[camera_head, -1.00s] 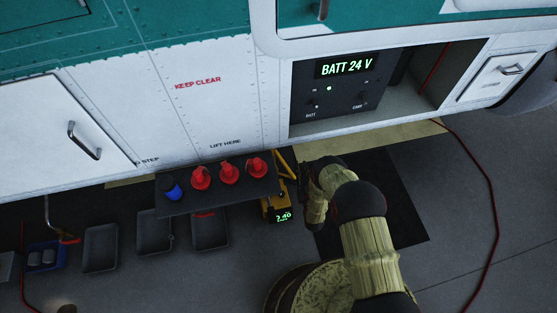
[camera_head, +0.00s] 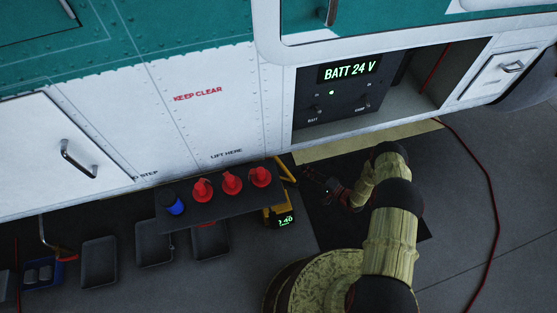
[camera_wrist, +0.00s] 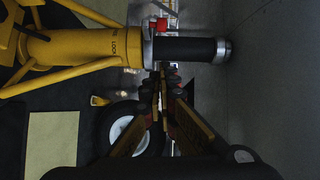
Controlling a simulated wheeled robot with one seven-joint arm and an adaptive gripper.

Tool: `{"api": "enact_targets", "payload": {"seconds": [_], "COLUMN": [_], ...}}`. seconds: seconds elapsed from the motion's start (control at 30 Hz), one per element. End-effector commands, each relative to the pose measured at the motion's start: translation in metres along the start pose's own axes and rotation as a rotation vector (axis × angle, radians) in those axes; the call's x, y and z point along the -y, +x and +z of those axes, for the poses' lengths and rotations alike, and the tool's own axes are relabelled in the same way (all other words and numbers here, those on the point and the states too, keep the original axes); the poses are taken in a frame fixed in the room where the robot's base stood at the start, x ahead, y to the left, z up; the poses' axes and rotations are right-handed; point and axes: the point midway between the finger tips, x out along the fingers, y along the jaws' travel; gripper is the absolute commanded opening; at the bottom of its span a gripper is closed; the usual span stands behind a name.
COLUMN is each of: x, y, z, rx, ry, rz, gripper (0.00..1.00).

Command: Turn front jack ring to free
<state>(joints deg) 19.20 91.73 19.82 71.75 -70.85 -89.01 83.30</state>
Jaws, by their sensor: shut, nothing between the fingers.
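The yellow jack (camera_head: 275,214) stands under the aircraft's lower edge, partly hidden by the shelf, with a small green display at its base. In the wrist view its yellow barrel (camera_wrist: 85,47) lies sideways across the upper left, with LOCK lettering near its end. A pale metal ring (camera_wrist: 147,47) sits where the barrel meets a dark cylinder (camera_wrist: 185,50); a red piece (camera_wrist: 158,25) shows beside it. My gripper (camera_head: 308,173) is right of the jack. In the wrist view my gripper (camera_wrist: 163,75) is shut and empty, its tips just below the ring and dark cylinder; contact is unclear.
A dark shelf (camera_head: 225,204) with three red items (camera_head: 232,182) and a blue one (camera_head: 174,204) is left of the jack. Black trays (camera_head: 99,262) lie on the floor. A red cable (camera_head: 490,205) runs along the right. A wheel (camera_wrist: 118,132) shows in the wrist view.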

Motion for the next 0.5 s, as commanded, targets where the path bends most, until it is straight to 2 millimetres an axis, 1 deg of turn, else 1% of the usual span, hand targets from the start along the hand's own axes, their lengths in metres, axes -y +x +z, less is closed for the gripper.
{"api": "enact_targets", "payload": {"seconds": [0.13, 0.23, 0.37, 0.5], "x": [-0.001, -0.001, -0.002, -0.002], "y": [0.006, 0.018, 0.042, 0.070], "z": [0.000, 0.000, 0.001, 0.001], "rx": [0.001, 0.002, 0.003, 0.003], "ry": [0.030, 0.028, 0.027, 0.026], "rz": [0.000, -0.001, -0.002, -0.002], "gripper": [0.00, 0.00, 0.00, 0.00]}}
